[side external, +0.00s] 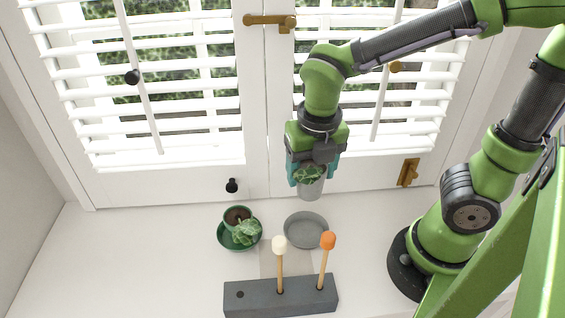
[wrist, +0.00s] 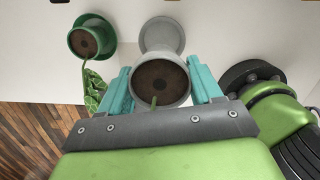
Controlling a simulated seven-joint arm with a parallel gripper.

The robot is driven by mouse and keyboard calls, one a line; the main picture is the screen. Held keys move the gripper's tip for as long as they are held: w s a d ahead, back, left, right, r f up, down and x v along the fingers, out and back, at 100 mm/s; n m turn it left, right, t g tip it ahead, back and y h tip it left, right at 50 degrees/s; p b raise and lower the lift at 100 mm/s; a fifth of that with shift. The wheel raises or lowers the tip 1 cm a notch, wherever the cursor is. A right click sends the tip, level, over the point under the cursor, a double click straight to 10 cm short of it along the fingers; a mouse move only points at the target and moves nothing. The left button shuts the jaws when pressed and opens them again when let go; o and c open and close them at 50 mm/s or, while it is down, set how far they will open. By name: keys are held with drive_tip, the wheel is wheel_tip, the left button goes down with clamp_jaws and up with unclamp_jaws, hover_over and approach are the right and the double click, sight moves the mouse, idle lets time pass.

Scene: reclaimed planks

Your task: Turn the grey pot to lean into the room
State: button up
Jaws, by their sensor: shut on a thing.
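The grey pot (side external: 311,188) holds soil and a green leafy plant (side external: 308,174). My gripper (side external: 315,172) is shut on the grey pot, with a teal finger on each side, and holds it above the sill near the shutters. In the wrist view the grey pot (wrist: 161,80) sits between the teal fingers, with dark soil showing inside its rim. A round grey saucer (side external: 306,231) lies empty on the sill, below and apart from the pot. It also shows in the wrist view (wrist: 162,32), beyond the pot.
A green pot (side external: 237,217) with a plant leaning right stands on a green saucer (side external: 228,240) left of the grey saucer. In front, a dark grey block (side external: 310,296) holds two upright sticks, one white-tipped (side external: 280,245), one orange-tipped (side external: 328,241). White shutters (side external: 190,125) stand behind.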

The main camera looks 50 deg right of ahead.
drive_tip(key=f, duration=0.3)
drive_tip(key=f+n, duration=0.1)
drive_tip(key=f, duration=0.2)
drive_tip(key=f+n, duration=0.1)
drive_tip(key=f, duration=0.2)
drive_tip(key=shift+s+d+f, duration=0.2)
drive_tip(key=shift+s, duration=0.1)
drive_tip(key=shift+w+a+f+n, duration=0.15)
drive_tip(key=shift+w+f+n, duration=0.1)
drive_tip(key=shift+w+n, duration=0.1)
drive_tip(key=shift+f, duration=1.25)
drive_tip(key=o, duration=1.5)
drive_tip(key=shift+c, duration=0.2)
drive_tip(key=shift+r, duration=0.1)
